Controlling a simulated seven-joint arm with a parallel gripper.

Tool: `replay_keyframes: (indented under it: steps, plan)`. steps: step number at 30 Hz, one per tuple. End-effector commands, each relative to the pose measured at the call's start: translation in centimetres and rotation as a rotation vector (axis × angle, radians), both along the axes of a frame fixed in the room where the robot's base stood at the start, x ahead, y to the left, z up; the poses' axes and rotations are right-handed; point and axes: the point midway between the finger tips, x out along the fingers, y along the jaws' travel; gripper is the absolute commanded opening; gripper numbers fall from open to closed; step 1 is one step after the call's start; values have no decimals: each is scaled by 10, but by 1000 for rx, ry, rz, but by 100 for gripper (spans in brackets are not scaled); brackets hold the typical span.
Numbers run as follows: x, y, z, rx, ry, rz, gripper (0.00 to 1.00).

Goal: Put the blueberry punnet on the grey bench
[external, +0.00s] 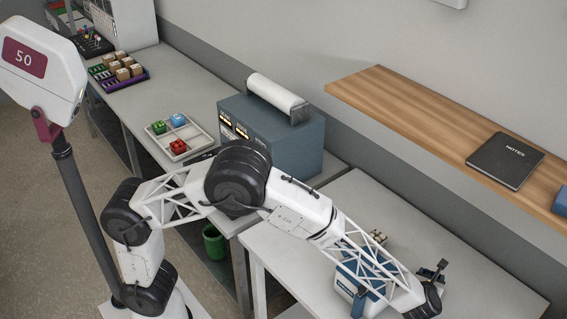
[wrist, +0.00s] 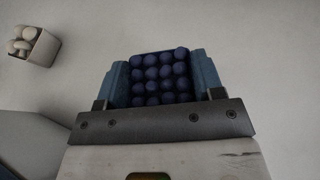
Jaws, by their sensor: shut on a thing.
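The blueberry punnet (wrist: 159,78), filled with round dark blue berries, sits between the two blue fingers of my gripper (wrist: 161,80) in the wrist view. The fingers are shut on its left and right sides. A pale grey surface shows behind it; I cannot tell whether the punnet touches it. In the external view my gripper (external: 436,272) is at the lower right, over the pale grey bench (external: 490,290). The punnet cannot be made out there.
A small punnet of mushrooms (wrist: 34,46) stands at the upper left in the wrist view. A blue and white box (external: 350,285) is partly hidden behind my arm. A wooden shelf (external: 410,105) with a black notebook (external: 505,160) runs along the wall. The bench's right end looks clear.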

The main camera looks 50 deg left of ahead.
Motion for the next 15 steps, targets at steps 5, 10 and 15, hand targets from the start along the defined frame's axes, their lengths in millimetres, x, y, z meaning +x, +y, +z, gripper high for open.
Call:
replay_keyframes:
  steps: [5,10,15]
  plan:
    - [0,0,-13,-1,0,0,37]
    - [0,0,-13,-1,0,0,37]
    - [0,0,-14,-1,0,0,37]
